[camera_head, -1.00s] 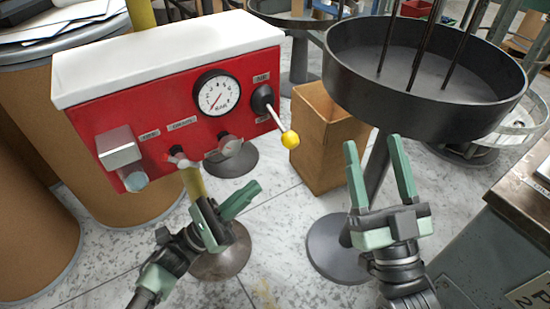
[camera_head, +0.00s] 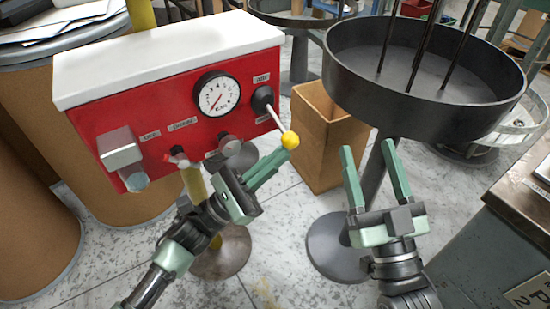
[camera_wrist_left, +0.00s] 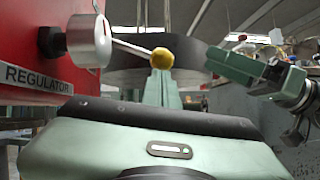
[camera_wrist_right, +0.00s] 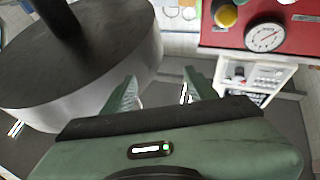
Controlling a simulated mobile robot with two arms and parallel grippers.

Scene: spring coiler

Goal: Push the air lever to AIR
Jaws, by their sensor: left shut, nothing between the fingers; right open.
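The red control box (camera_head: 190,105) with a white top carries a round gauge (camera_head: 218,94). The air lever (camera_head: 278,117) comes out of a black boss at the box's right and slants down to a yellow ball knob (camera_head: 290,140). My left gripper (camera_head: 283,156) is shut and empty, its fingertips just below the knob; I cannot tell if they touch. The left wrist view shows the knob (camera_wrist_left: 162,58) right at the fingertips. My right gripper (camera_head: 370,160) is open and empty, to the right of the lever. The right wrist view shows the knob (camera_wrist_right: 226,15) too.
A black round pan (camera_head: 430,125) with upright rods stands at the right on a pedestal. A cardboard box (camera_head: 325,140) stands on the floor behind the lever. A grey cabinet (camera_head: 490,250) is at the lower right. Brown drums (camera_head: 35,180) stand at the left.

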